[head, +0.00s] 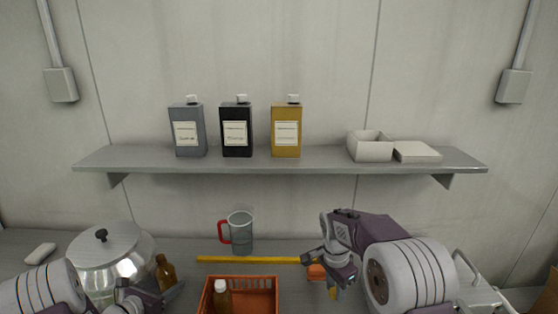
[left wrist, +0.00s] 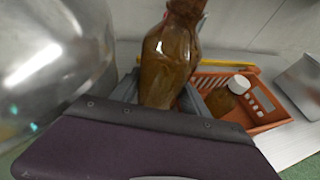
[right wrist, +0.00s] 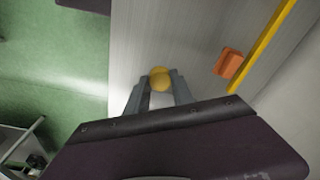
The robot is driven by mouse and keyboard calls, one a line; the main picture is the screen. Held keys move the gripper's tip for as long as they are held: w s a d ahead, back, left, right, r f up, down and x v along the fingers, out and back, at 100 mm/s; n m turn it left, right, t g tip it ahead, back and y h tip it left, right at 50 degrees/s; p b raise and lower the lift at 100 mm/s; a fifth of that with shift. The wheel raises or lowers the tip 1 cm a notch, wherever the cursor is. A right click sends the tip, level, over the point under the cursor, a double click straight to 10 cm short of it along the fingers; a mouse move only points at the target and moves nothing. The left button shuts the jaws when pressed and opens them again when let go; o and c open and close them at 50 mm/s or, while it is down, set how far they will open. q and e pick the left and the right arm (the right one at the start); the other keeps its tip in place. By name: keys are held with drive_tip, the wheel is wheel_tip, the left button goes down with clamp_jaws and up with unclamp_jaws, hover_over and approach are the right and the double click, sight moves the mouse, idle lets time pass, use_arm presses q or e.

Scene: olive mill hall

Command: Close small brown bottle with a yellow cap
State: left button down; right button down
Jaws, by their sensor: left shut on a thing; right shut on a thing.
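The small brown bottle (head: 166,271) is upright or nearly so beside the steel pot, its neck bare of a cap as far as I can see. My left gripper (head: 172,292) is shut on its body; the bottle fills the left wrist view (left wrist: 166,62), its top cut off by the frame edge.
An orange crate (head: 262,282) between my grippers holds a white-capped brown bottle (head: 222,298). A steel pot (head: 105,262) stands at left. Behind are a red-handled jug (head: 241,232), a yellow strip (head: 245,260) and an orange block (right wrist: 228,63). A shelf (head: 320,160) with tins hangs above.

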use_arm(q)
drive_tip(key=shift+w+d, duration=0.1)
drive_tip(key=shift+r, duration=0.1)
use_arm(e)
drive_tip(key=s+d+r+n+y, duration=0.1)
drive_tip(key=s+d+n, duration=0.2)
drive_tip(key=s+n, duration=0.6)
drive_tip(key=n, duration=0.3)
drive_tip(key=shift+s+d+n+t, duration=0.15)
drive_tip(key=shift+s+n+t, duration=0.15)
drive_tip(key=shift+s+t, duration=0.1)
use_arm(q)
drive_tip(key=s+d+r+m+g+h, duration=0.2)
drive_tip(key=s+d, duration=0.2)
drive_tip(key=d, duration=0.6)
drive_tip(key=s+d+r+m+g+h, duration=0.2)
drive_tip(key=s+d+m+h, duration=0.1)
drive_tip(key=d, duration=0.6)
drive_tip(key=s+d+r+m+g+h, duration=0.1)
drive_tip(key=s+d+r+m+h, duration=0.1)
drive_tip(key=s+d, duration=0.4)
drive_tip(key=d+m, duration=0.1)
drive_tip(key=d, duration=0.3)
drive_tip(key=shift+d+r+g+h, duration=0.2)
drive_tip(key=shift+d+g+h, duration=0.1)
drive_tip(key=shift+g, duration=0.1)
drive_tip(key=shift+s, duration=0.1)
use_arm(e)
drive_tip(key=shift+s, duration=0.1)
